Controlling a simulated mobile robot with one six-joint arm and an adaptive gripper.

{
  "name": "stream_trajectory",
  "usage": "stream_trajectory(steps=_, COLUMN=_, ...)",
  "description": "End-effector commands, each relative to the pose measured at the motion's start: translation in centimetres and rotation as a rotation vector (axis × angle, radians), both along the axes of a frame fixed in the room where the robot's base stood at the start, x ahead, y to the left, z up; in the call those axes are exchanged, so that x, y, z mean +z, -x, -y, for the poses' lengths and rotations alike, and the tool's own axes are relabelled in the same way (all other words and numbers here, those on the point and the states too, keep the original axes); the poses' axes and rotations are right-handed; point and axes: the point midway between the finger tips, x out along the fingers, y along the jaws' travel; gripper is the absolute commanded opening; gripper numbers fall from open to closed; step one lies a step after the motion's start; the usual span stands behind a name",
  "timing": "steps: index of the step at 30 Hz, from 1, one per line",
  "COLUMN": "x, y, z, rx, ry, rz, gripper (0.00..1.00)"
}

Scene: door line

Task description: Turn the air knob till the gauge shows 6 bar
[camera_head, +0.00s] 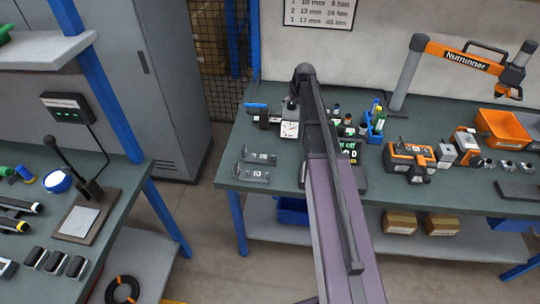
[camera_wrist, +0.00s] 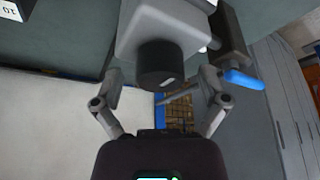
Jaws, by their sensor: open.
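The air knob (camera_wrist: 166,64) is a dark round knob with a small pale mark, on the grey regulator body (camera_wrist: 160,24) in the wrist view. My gripper (camera_wrist: 161,82) is open, with one finger on each side of the knob and visible gaps to it. No contact shows. The gauge (camera_head: 289,129) is a small white dial in the head view, left of my arm; its needle is too small to read. In the head view my arm covers part of the unit, and the knob is hard to make out there.
A blue-handled lever (camera_wrist: 243,79) lies close beside my right finger. The green bench (camera_head: 235,172) also holds metal plates (camera_head: 258,156), a blue bin (camera_head: 375,124) and an orange tool (camera_head: 410,158). A mesh fence (camera_head: 215,55) stands behind.

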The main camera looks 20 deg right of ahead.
Motion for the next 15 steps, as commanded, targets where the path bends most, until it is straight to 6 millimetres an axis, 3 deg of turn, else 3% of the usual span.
stream_trajectory(steps=1, x=1.1, y=0.3, z=0.0, rx=-0.001, ry=0.001, rz=0.0, gripper=0.93)
stream_trajectory(steps=15, x=5.0, y=2.0, z=0.3, rx=-0.004, ry=0.0, rz=-0.001, gripper=0.93)
